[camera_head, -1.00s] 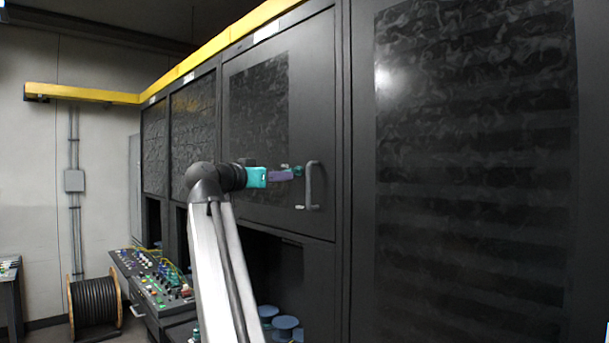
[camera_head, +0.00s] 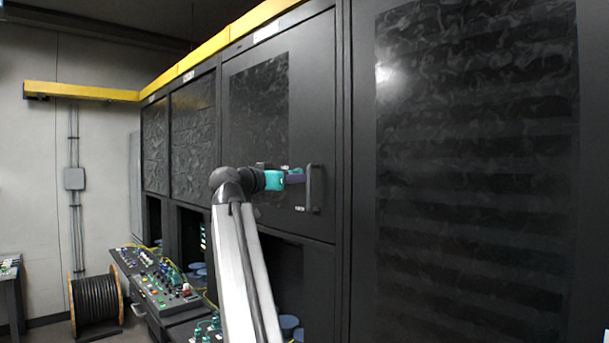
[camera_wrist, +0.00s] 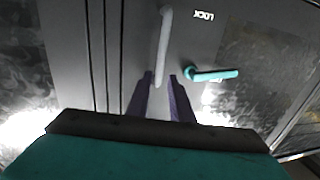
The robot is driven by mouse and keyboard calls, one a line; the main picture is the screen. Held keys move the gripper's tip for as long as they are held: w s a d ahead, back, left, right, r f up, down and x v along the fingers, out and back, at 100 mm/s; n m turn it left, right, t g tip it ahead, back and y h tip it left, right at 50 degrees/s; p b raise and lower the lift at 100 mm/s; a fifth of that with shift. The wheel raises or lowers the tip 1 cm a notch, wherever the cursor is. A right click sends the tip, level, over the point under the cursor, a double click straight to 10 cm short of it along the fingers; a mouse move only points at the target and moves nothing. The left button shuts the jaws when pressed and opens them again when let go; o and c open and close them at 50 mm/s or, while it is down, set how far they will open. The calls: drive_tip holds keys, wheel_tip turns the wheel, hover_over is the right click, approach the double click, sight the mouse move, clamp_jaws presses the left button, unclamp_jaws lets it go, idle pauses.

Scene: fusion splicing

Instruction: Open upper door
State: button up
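The upper door (camera_head: 312,110) is a dark cabinet door with a patterned window, and it looks closed. Its upright grey bar handle (camera_head: 315,188) is at the right edge of the door. In the wrist view the handle (camera_wrist: 164,45) runs down between the two purple fingers of my gripper (camera_wrist: 162,92). The fingers stand apart, one on each side of the bar, with gaps visible. My gripper (camera_head: 297,178) is right at the handle in the head view. A teal lever (camera_wrist: 212,75) sits beside the handle, near an upside-down "LOCK" label (camera_wrist: 204,15).
A tall dark cabinet panel (camera_head: 475,180) stands to the right. Below the door are open bays and a control console (camera_head: 165,292) with coloured knobs. A cable reel (camera_head: 98,305) stands on the floor at the left. A yellow rail (camera_head: 215,52) runs along the top.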

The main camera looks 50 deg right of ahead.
drive_tip(key=shift+w+d+p, duration=0.15)
drive_tip(key=shift+d+p, duration=0.25)
drive_tip(key=shift+d, duration=0.85)
drive_tip(key=shift+w+d+p, duration=0.2)
drive_tip(key=shift+d+p, duration=0.25)
drive_tip(key=shift+d, duration=0.85)
drive_tip(key=shift+w+d+p, duration=0.15)
drive_tip(key=shift+d+p, duration=0.25)
drive_tip(key=shift+d, duration=0.85)
clamp_jaws()
